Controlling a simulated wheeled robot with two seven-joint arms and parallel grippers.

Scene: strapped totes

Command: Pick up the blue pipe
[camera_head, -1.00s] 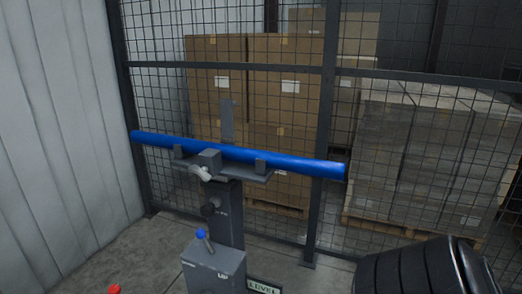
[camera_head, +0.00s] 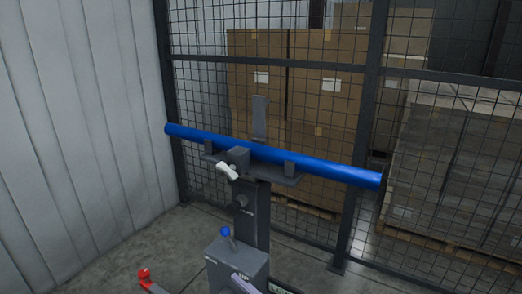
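The blue pipe (camera_head: 325,170) lies across the grey cradle of a dark stand (camera_head: 252,218) in the head view. It slopes slightly down to the right, and both its ends stick out past the cradle. A clamp with a white handle (camera_head: 228,172) sits at the front of the cradle. Neither of my grippers can be made out in the view. A pale piece at the bottom edge, in front of the grey control box, is too cut off to identify.
A grey control box (camera_head: 238,265) with a blue-knobbed lever (camera_head: 226,232) stands before the stand. A red-knobbed piece (camera_head: 144,273) is at the lower left. A wire mesh fence (camera_head: 330,70) stands behind, with cardboard boxes (camera_head: 330,95) beyond it. A pale corrugated wall (camera_head: 80,130) closes the left.

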